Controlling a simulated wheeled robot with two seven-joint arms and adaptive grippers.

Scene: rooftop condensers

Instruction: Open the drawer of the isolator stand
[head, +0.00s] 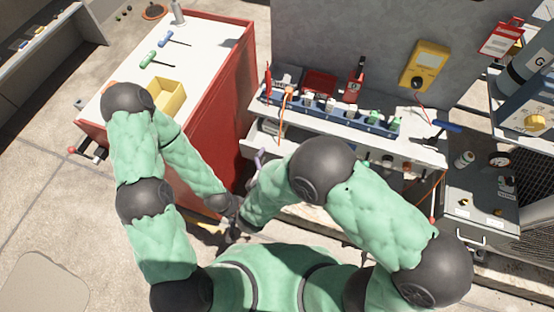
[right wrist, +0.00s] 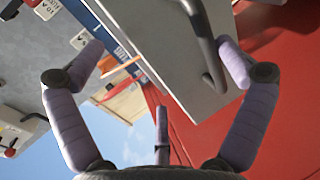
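The isolator stand (head: 425,153) is a white-topped bench against a grey wall, right of centre in the head view. Its pale drawer (head: 254,143) shows at the left end, its front edge standing out past the top. In the right wrist view the grey drawer front (right wrist: 165,50) carries a dark bar handle (right wrist: 209,62). My right gripper (right wrist: 160,50) is open, its purple fingers either side of the drawer front and handle, with no visible grip. It is mostly hidden behind my arm in the head view (head: 258,160). My left gripper (head: 232,228) is low near my body; its fingers are unclear.
A red cabinet (head: 215,100) with a white top, yellow tray (head: 166,97) and screwdrivers stands close left of the drawer. A blue rack (head: 335,118) of small parts lies on the stand. A grey box (head: 480,205) is at right. Open floor lies at far left.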

